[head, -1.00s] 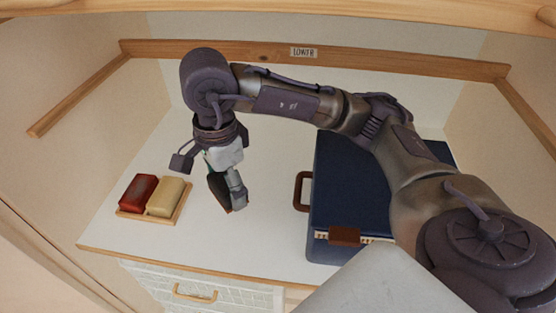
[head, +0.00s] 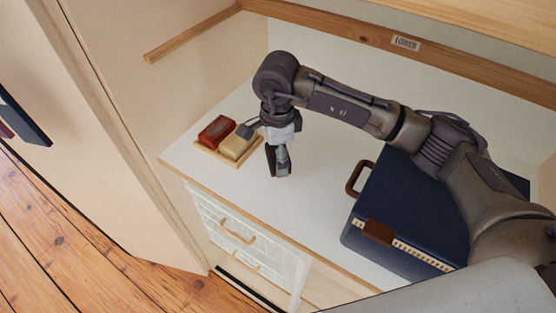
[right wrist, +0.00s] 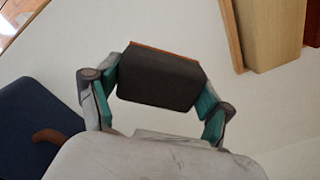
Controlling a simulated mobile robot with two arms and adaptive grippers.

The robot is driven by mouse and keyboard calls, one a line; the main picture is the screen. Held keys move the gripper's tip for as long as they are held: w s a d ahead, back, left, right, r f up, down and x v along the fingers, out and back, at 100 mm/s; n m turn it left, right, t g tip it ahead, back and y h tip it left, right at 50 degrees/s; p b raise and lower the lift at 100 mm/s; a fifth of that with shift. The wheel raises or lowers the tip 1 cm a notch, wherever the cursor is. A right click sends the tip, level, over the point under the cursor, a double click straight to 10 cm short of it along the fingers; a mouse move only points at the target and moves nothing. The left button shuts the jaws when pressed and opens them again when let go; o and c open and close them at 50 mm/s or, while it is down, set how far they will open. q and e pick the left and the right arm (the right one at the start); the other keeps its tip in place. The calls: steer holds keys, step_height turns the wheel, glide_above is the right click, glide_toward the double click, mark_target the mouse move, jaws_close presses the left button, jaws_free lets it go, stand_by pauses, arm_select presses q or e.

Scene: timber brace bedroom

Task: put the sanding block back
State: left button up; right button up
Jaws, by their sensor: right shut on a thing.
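My right gripper (head: 279,172) is shut on a dark block, the sanding block (head: 270,160), and holds it over the white top, just right of a small wooden tray. In the right wrist view the block (right wrist: 158,80) is dark grey with a thin orange-brown layer on its far edge, between the two fingers (right wrist: 160,95). The wooden tray (head: 213,153) holds a red block (head: 216,132) and a tan block (head: 237,145) side by side. The tray's edge (right wrist: 231,35) and the tan block (right wrist: 268,30) also show in the right wrist view. My left gripper is not in view.
A dark blue case (head: 415,205) with a brown handle (head: 359,178) stands right of the gripper. A wooden rail with a label (head: 406,43) runs along the back wall. Drawers (head: 240,225) lie below the front edge. The white top (head: 310,195) between tray and case is clear.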

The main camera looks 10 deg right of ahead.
steer(key=shift+a+f+p, duration=0.1)
steer(key=shift+f+p, duration=0.2)
steer(key=shift+f, duration=0.1)
step_height(320, 180, down, 2)
steer(key=shift+f+p, duration=0.2)
steer(key=shift+p, duration=0.45)
steer(key=shift+f, duration=0.45)
steer(key=shift+f, duration=0.15)
steer(key=o, duration=0.7)
steer(key=shift+c, duration=0.2)
steer(key=o, duration=0.4)
steer(key=shift+c, duration=0.2)
